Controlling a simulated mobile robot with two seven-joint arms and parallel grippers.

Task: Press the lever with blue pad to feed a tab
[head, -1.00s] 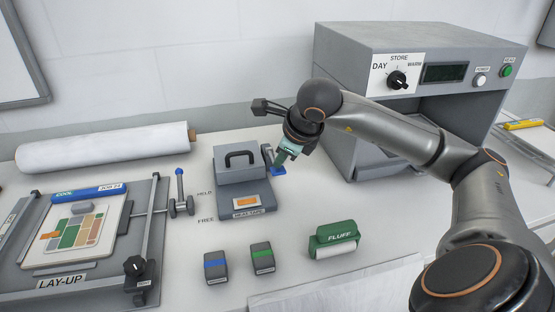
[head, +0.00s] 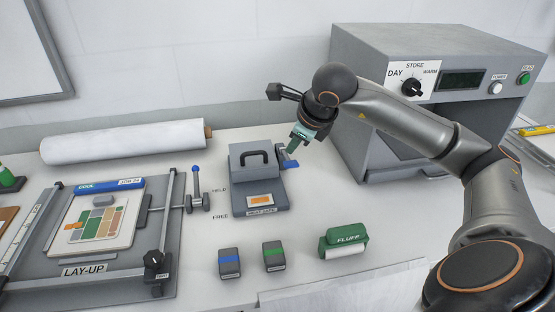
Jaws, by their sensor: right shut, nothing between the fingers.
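The grey heat-tape dispenser (head: 246,190) stands on the bench with a black handle on top and an orange tab (head: 261,200) showing at its front. Its lever's blue pad (head: 289,164) sticks out at the dispenser's right side. My right gripper (head: 293,149) is shut and empty, pointing down just above the blue pad. A small gap seems to show between them, but contact is hard to judge. My left gripper is not in view.
A grey press (head: 365,60) with a dial stands right of the dispenser. The lay-up board (head: 120,270) is left; a white roll (head: 120,142) lies behind.

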